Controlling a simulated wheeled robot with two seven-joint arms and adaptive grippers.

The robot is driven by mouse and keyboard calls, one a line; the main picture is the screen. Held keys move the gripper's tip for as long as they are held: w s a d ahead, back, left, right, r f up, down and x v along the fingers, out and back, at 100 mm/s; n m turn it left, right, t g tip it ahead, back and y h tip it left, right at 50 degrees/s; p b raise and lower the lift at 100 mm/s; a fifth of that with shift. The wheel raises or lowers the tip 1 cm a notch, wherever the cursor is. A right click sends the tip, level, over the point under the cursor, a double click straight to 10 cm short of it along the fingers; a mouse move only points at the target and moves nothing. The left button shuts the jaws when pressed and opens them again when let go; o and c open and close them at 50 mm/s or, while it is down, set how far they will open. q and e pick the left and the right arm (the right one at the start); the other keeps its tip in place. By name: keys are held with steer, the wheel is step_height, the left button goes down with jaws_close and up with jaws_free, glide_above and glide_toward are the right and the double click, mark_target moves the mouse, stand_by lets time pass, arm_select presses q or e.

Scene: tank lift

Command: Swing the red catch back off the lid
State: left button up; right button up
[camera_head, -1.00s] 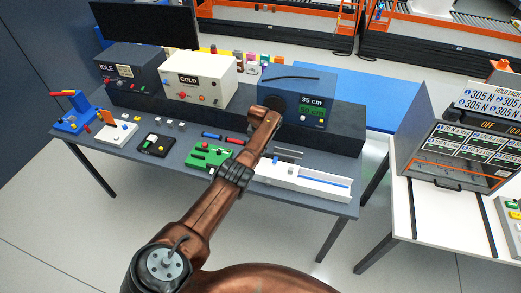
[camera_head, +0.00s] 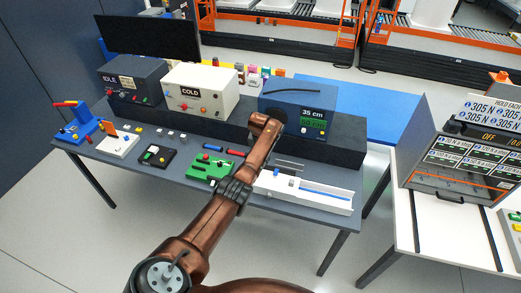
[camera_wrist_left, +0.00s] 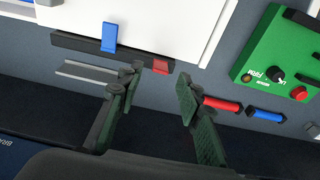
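In the left wrist view a small red block (camera_wrist_left: 161,67) sits at the end of a dark bar along the edge of a white tray (camera_wrist_left: 165,20). I cannot tell surely that this block is the catch. My left gripper (camera_wrist_left: 155,82) is open and empty, with the red block showing beyond the gap between its fingertips. The grey-blue box (camera_head: 283,99) with a "35 cm" display stands behind the arm's end; no separate lid or catch is clear there. My right gripper is out of view.
A blue tab (camera_wrist_left: 109,37) stands on the dark bar. Two thin metal rods (camera_wrist_left: 85,75) lie left of the gripper. A red rod (camera_wrist_left: 222,104), a blue rod (camera_wrist_left: 266,114) and a green panel (camera_wrist_left: 284,60) lie to the right. A dark raised step (camera_head: 345,142) runs behind.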

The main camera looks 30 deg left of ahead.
arm_select(q)
step_height(320, 180, up, 9)
steer(key=s, duration=0.1)
steer(key=shift+s+d, duration=0.15)
steer(key=shift+s, duration=0.1)
stand_by(0.4)
